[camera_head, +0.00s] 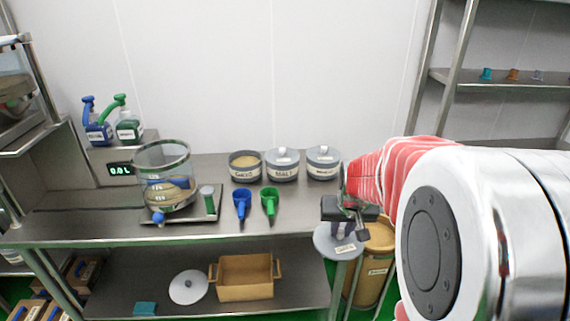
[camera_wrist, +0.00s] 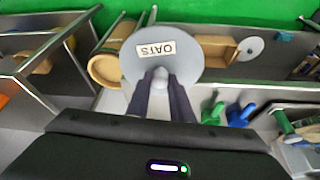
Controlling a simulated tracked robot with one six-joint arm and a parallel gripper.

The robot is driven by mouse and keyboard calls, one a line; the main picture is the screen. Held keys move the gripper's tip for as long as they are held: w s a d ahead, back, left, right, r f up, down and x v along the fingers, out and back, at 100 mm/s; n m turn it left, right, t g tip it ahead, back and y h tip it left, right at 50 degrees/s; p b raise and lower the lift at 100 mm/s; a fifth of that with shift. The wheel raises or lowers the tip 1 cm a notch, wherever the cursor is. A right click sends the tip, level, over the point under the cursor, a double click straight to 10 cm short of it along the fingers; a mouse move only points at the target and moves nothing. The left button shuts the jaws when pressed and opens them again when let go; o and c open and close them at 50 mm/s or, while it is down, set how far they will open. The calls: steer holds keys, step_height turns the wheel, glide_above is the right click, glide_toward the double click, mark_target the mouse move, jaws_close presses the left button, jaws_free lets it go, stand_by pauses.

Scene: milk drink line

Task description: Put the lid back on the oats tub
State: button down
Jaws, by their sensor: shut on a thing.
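My gripper (camera_head: 347,222) is shut on the knob of a round grey lid (camera_head: 334,244). The lid also shows in the wrist view (camera_wrist: 188,67), where its label reads OATS. The lid hangs in the air at the right end of the steel table, in front of a brown drum. An open grey tub (camera_head: 245,176) with beige contents stands on the table to the left of my gripper. It is the one without a lid in a row of tubs. Its label is too small to read surely.
Lidded tubs, MALT (camera_head: 282,174) and another (camera_head: 323,172), stand beside the open tub. A glass vessel (camera_head: 165,180) stands left. The brown drum (camera_head: 377,263) is right. A white lid (camera_head: 188,287) and brown crate (camera_head: 246,281) are below.

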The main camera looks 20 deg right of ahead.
steer(key=w+a+f+n, duration=0.1)
steer(key=w+a+f, duration=0.1)
steer(key=a, duration=0.5)
steer(key=w+a+f+n+y, duration=0.1)
steer(key=w+a+f+n, duration=0.1)
steer(key=w+a, duration=0.2)
steer(key=w+a+f+n, duration=0.1)
steer(key=w+a, duration=0.3)
steer(key=a, duration=0.6)
steer(key=shift+a+f+n+t+y, duration=0.15)
steer(key=shift+f+n+t+y, duration=0.2)
steer(key=shift+f, duration=0.5)
